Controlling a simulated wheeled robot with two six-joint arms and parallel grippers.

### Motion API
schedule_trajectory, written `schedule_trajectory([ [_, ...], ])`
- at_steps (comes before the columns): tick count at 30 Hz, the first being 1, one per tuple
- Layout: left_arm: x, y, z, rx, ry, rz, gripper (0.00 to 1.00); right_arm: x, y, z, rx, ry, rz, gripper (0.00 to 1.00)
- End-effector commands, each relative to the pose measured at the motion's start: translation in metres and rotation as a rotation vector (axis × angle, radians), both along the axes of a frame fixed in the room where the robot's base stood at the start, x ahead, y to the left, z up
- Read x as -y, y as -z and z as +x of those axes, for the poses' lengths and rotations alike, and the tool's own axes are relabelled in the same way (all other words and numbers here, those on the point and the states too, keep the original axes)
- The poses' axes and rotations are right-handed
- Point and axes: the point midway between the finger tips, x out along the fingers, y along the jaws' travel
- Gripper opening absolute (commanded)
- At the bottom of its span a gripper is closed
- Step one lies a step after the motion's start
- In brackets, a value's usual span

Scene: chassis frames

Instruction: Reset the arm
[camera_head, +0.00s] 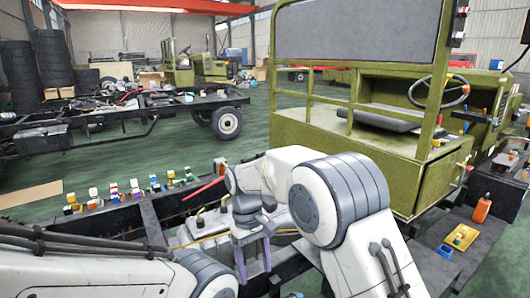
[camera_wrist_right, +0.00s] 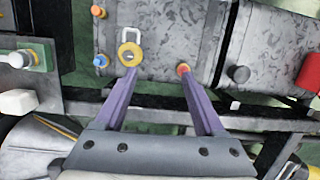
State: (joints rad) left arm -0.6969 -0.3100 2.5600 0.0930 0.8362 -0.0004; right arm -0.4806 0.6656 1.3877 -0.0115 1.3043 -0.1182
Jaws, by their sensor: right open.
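My right arm (camera_head: 345,200) reaches in from the lower right and bends over the chassis frame (camera_head: 125,217). My right gripper (camera_head: 254,268) points down, with its two purple fingers apart. In the right wrist view the gripper (camera_wrist_right: 157,75) is open, with nothing held between its fingers. Its fingertips overlap a grey metal box (camera_wrist_right: 160,35) with a yellow ring fitting (camera_wrist_right: 130,55) near the left fingertip and a red knob (camera_wrist_right: 183,69) at the right one. I cannot tell whether they touch. My left arm (camera_head: 90,270) crosses the lower left; its gripper is out of view.
A green cab (camera_head: 350,150) with a steering wheel stands close on the right. Several small coloured parts (camera_head: 115,191) line the far rail. An orange bottle (camera_head: 482,208) and a yellow tray (camera_head: 460,237) sit at right. Another chassis (camera_head: 110,118) and tyre stacks (camera_head: 50,62) stand behind.

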Motion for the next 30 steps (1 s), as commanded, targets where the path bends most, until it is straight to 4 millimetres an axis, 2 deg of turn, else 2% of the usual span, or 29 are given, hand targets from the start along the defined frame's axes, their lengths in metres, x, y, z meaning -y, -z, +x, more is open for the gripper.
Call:
schedule_trajectory([
  [1, 0.000, -0.003, 0.000, 0.000, 0.000, 0.000, 0.00, -0.001, -0.020, -0.023, 0.022, -0.009, 0.018, 0.71],
  [6, 0.000, -0.009, 0.000, 0.000, 0.000, 0.000, 0.00, 0.007, -0.056, -0.099, 0.079, -0.022, 0.076, 0.71],
  [10, 0.000, -0.013, 0.000, 0.000, 0.000, 0.000, 0.00, 0.024, -0.067, -0.160, 0.121, -0.026, 0.122, 0.71],
  [15, 0.000, -0.017, 0.000, 0.000, 0.000, 0.000, 0.00, 0.051, -0.063, -0.226, 0.162, -0.028, 0.171, 0.71],
  [18, 0.000, -0.018, 0.000, 0.000, 0.000, 0.000, 0.00, 0.063, -0.057, -0.249, 0.177, -0.028, 0.191, 0.71],
  [21, 0.000, -0.019, 0.000, 0.000, 0.000, 0.000, 0.00, 0.069, -0.052, -0.262, 0.185, -0.027, 0.201, 0.71],
  [30, 0.000, -0.019, 0.000, 0.000, 0.000, 0.000, 0.00, 0.071, -0.051, -0.266, 0.188, -0.025, 0.204, 0.71],
])
